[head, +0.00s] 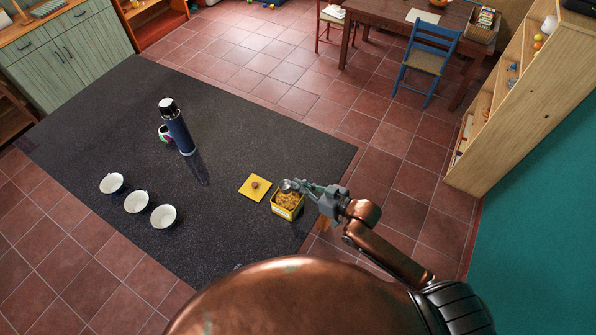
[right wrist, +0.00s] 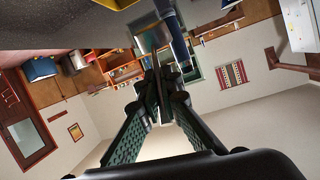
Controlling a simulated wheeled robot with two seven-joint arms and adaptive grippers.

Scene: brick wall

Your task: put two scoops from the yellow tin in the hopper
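The yellow tin (head: 287,210) stands open near the right edge of the dark counter, with golden-brown contents showing. Its yellow lid (head: 252,190) with a small knob lies flat just left of it. My right gripper (head: 312,188) is beside and above the tin's far right side. It appears closed on the handle of a silver scoop (head: 289,185), whose bowl is at or over the tin's far rim; I cannot tell if it touches the contents. In the right wrist view the fingers (right wrist: 158,92) meet around something thin and dark. No hopper can be made out. My left gripper is not in view.
Three white-lined cups (head: 136,202) stand in a row at the front left. The counter between cups and lid is clear.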

